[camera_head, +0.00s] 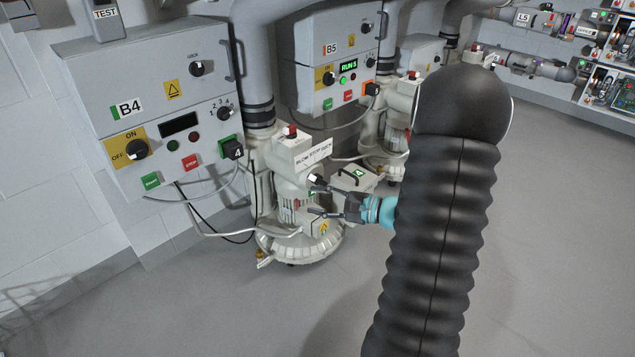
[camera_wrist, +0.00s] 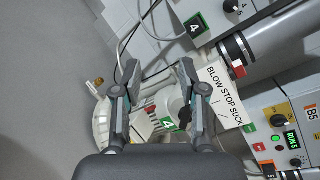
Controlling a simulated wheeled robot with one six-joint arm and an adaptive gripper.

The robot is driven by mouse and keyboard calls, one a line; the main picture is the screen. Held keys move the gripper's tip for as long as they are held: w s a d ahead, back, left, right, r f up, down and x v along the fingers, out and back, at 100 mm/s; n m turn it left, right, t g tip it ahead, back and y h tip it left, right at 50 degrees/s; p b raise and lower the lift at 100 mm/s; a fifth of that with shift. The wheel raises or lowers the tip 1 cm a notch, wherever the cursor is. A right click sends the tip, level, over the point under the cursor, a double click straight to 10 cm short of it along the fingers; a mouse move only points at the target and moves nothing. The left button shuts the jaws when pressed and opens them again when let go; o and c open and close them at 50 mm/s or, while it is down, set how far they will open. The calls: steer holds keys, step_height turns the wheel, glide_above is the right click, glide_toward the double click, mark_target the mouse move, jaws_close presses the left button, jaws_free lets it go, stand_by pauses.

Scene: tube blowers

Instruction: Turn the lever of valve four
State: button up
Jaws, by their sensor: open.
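The valve four unit is a pale blower (camera_head: 290,225) with a white plate (camera_head: 313,154) reading BLOW STOP SUCK. The plate also shows in the wrist view (camera_wrist: 225,97). A small black lever or knob (camera_head: 316,179) sits just below the plate, beside the upper finger in the head view. In the wrist view my fingers partly hide this area, so the lever's exact shape and angle are unclear. My gripper (camera_head: 312,200) is open in front of the blower, its fingers spread apart. It also shows in the wrist view (camera_wrist: 158,64). Contact with the lever cannot be told.
The B4 control cabinet (camera_head: 82,72) hangs on the wall at left, with cables running down to the blower. The B5 cabinet (camera_head: 310,65) and another blower stand behind. A white box with a handle (camera_head: 352,181) is close behind my gripper. The grey floor (camera_head: 200,320) in front is clear.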

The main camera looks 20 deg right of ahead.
mark_target(323, 184)
steer(key=w+d+f+m+t+h, duration=0.1)
steer(key=d+f+m+t+h, duration=0.5)
steer(key=d, duration=0.6)
steer(key=shift+g+y, duration=0.6)
steer(key=x, duration=1.4)
steer(key=shift+s+a+f, duration=0.1)
steer(key=shift+f, duration=0.3)
jaws_close()
